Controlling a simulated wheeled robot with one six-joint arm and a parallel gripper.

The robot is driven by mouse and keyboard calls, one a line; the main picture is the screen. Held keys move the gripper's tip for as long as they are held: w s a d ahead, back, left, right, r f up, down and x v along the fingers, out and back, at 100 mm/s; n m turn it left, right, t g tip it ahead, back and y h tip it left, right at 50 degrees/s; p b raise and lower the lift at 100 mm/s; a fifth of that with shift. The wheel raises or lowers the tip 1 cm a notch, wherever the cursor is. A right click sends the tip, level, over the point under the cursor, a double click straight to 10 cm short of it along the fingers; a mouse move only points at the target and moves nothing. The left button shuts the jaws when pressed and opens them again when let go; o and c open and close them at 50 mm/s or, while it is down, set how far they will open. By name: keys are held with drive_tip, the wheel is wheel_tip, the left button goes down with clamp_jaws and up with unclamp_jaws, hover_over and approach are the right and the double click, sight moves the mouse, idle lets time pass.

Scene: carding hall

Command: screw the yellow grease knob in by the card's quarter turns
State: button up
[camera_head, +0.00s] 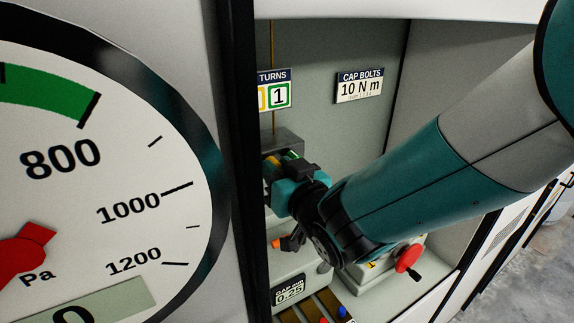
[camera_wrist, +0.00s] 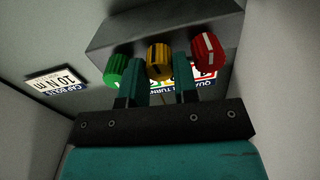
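The yellow knob (camera_wrist: 158,62) hangs from a grey block (camera_wrist: 165,28) in the wrist view, between a green knob (camera_wrist: 115,68) and a red knob (camera_wrist: 207,50). My gripper (camera_wrist: 161,72) has its two teal fingers on either side of the yellow knob's lower end. Whether they touch it cannot be told. In the head view my gripper (camera_head: 290,172) is close below the block (camera_head: 278,140), hiding most of the knobs. The quarter-turns card (camera_head: 277,95) shows a green-framed 1. Its yellow-framed box is cut off by a dark edge.
A CAP BOLTS 10 N m card (camera_head: 359,86) is on the back wall. A large Pa gauge (camera_head: 115,190) and dark upright edge block the left. Below are an orange-handled part (camera_head: 290,240), a red knob with a crank (camera_head: 409,258) and a CAP 0.25 label (camera_head: 289,290).

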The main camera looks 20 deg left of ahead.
drive_tip(key=b, duration=0.2)
drive_tip(key=m+b, duration=0.1)
drive_tip(key=b, duration=0.2)
drive_tip(key=shift+f, duration=0.25)
drive_tip(key=shift+r+m+b, duration=0.2)
drive_tip(key=shift+m+b, duration=0.1)
drive_tip(key=shift+b, duration=0.1)
drive_tip(key=o, duration=0.7)
drive_tip(key=shift+c, duration=0.2)
drive_tip(key=b+v, duration=0.7)
drive_tip(key=v, duration=1)
drive_tip(key=shift+s, duration=0.2)
drive_tip(key=shift+d, duration=0.15)
